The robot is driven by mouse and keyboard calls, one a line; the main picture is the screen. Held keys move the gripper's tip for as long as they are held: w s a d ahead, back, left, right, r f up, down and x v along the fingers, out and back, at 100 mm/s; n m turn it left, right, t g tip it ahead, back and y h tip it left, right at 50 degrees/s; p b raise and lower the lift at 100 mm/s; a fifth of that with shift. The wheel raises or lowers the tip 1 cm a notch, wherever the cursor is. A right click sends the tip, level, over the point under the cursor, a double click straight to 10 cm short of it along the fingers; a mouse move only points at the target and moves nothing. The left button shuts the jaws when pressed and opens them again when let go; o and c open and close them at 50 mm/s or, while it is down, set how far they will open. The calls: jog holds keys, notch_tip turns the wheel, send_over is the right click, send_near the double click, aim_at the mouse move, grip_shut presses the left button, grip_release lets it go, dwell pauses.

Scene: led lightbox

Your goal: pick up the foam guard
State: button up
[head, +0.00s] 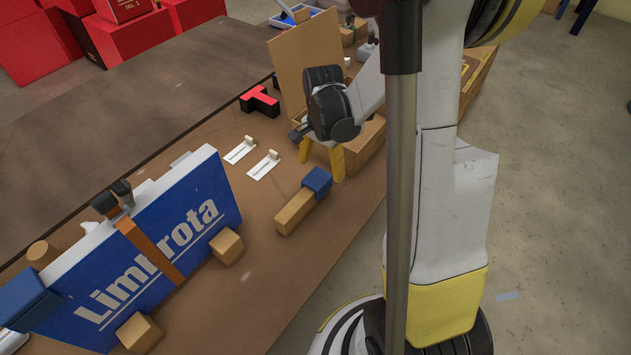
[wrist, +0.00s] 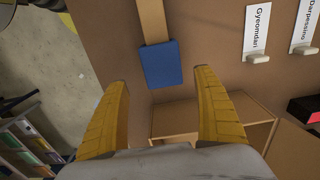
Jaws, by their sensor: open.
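A blue block-like piece, which looks like the foam guard (head: 317,180), sits on the far end of a wooden bar (head: 294,212) lying on the brown table. It also shows in the wrist view (wrist: 161,64), just beyond my fingertips and roughly centred between them. My gripper (head: 321,168) has yellow fingers and is open and empty, above and behind the blue piece. In the wrist view the two fingers (wrist: 162,82) stand wide apart. A similar blue piece (head: 24,300) covers the near left corner of the Limbrota sign panel (head: 150,245).
Two white name cards (head: 263,165) with small stands lie left of the blue piece. A red and black T-shaped block (head: 260,101) lies farther back. Wooden boxes (wrist: 176,118) stand close under my gripper. Wooden blocks (head: 227,247) stand against the sign. The table's near right side is clear.

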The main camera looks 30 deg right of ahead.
aim_at(317, 178)
jog(key=f+b, duration=0.1)
jog(key=f, duration=0.1)
jog(key=a+f, duration=0.1)
jog(key=f, duration=0.1)
jog(key=shift+a+f+b, duration=0.2)
jog(key=shift+f+b, duration=0.15)
jog(key=shift+b, duration=0.05)
jog(key=shift+f, duration=0.3)
jog(key=c, duration=1.2)
jog(key=shift+r, duration=0.15)
jog(key=shift+c, duration=0.2)
notch_tip(317, 178, up, 5)
jog(key=shift+f+p, duration=0.2)
jog(key=shift+p, duration=0.75)
jog(key=s+d+r+p, duration=0.2)
jog(key=s+d+r, duration=0.2)
jog(key=s, duration=0.7)
notch_tip(317, 178, up, 2)
jog(key=shift+r+p, duration=0.15)
jog(key=shift+p, duration=0.15)
